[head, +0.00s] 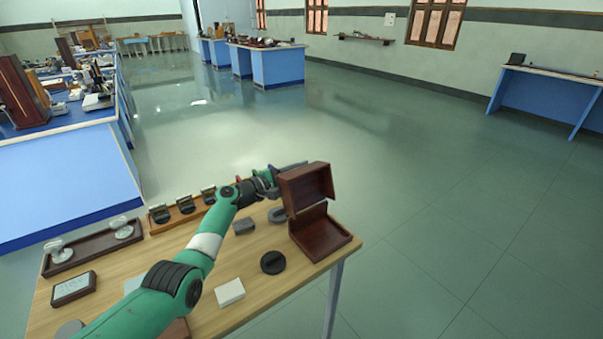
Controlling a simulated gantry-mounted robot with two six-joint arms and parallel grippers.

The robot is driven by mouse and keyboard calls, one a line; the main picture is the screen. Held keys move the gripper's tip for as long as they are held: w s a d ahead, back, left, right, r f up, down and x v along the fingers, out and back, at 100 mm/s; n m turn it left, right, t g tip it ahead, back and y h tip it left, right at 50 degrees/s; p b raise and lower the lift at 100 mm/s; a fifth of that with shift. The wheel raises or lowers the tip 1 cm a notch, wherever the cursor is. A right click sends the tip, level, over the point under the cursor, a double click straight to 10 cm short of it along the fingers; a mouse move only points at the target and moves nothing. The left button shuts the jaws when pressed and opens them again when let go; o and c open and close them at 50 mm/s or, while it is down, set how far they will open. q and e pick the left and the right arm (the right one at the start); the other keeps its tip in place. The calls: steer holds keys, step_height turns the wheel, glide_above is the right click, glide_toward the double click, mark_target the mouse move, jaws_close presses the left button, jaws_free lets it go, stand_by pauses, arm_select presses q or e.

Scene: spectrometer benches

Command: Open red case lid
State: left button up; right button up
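The red case, a dark reddish-brown wooden box, stands at the right end of the wooden table, its base (322,234) resting on the tabletop. Its lid (308,186) is raised, standing up steeply above the base's rear edge, so the case is open. My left gripper (284,174) is at the far left side of the raised lid, close to its upper edge. The lid partly hides the gripper's fingers, so I cannot tell whether they touch the lid or are open or shut. My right gripper is not in view.
On the wooden table (262,296) are a black disc (273,262), a white block (230,292), a grey ring-like part (277,215), a small dark block (243,226) and a tray with glass pieces (92,247). Open floor lies right of the table.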

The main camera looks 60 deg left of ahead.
arm_select(q)
steer(key=shift+s, duration=0.15)
steer(key=s+p, duration=1.1)
steer(key=p, duration=0.1)
steer(key=shift+s, duration=0.15)
stand_by(0.3)
